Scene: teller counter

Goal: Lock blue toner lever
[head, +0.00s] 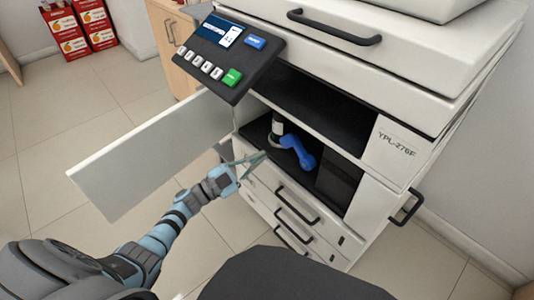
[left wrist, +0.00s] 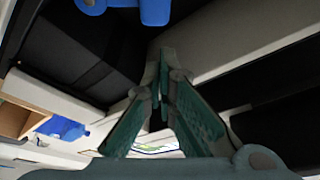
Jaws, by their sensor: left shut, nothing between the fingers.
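The blue toner lever (head: 299,149) sits inside the open bay of the printer (head: 390,160), slanting down to the right from a dark and white cylinder (head: 276,128). In the left wrist view the lever (left wrist: 152,10) shows at the top edge, partly cut off. My left gripper (head: 260,158) is just outside the bay, to the lower left of the lever and apart from it. Its fingers (left wrist: 160,75) meet at the tips and hold nothing. My right gripper is not in view.
The printer's front door (head: 150,155) hangs open on the left, close to my left arm. A control panel (head: 225,55) juts out above the bay. Drawers with black handles (head: 298,205) lie below. Red boxes (head: 80,28) stand at the far left. Floor is clear at left.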

